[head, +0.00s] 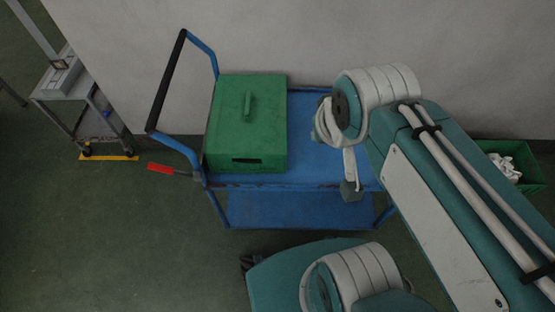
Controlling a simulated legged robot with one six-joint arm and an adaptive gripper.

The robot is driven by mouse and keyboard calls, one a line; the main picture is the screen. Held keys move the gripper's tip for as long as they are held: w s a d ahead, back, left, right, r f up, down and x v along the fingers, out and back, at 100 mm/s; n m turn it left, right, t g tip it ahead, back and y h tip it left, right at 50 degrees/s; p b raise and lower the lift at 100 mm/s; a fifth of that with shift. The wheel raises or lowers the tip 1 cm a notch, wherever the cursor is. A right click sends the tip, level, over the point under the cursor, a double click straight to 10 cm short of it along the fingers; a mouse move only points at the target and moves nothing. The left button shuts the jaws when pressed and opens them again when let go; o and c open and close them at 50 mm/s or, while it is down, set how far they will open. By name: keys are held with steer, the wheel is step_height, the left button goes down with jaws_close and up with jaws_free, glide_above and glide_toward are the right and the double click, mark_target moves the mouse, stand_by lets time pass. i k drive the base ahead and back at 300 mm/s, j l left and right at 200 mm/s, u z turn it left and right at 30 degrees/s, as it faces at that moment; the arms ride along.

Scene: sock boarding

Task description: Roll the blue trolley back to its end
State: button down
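The blue trolley (310,172) stands along the pale wall. It has a blue top deck, a lower blue shelf (290,208) and a tall push handle (166,82) with a black grip at its left end. A red-gripped lever (160,168) sticks out low at the left end. A green lidded box (246,132) rests on the left part of the top deck. My arm crosses the right part of the trolley in the picture and hides its right end. I cannot make out my gripper's fingers clearly, nor any contact with the trolley.
A grey metal stand (68,88) on castors is at the far left, with a yellow floor strip (108,157) at its foot. A green crate (512,165) with white cloth items is at the right. Dark green floor (110,235) is clear at the lower left.

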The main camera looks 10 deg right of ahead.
mark_target(308, 197)
steer(key=z, duration=0.3)
steer(key=i+j+z, duration=0.15)
steer(key=j, duration=1.25)
steer(key=k+l, duration=0.05)
steer(key=k, duration=0.05)
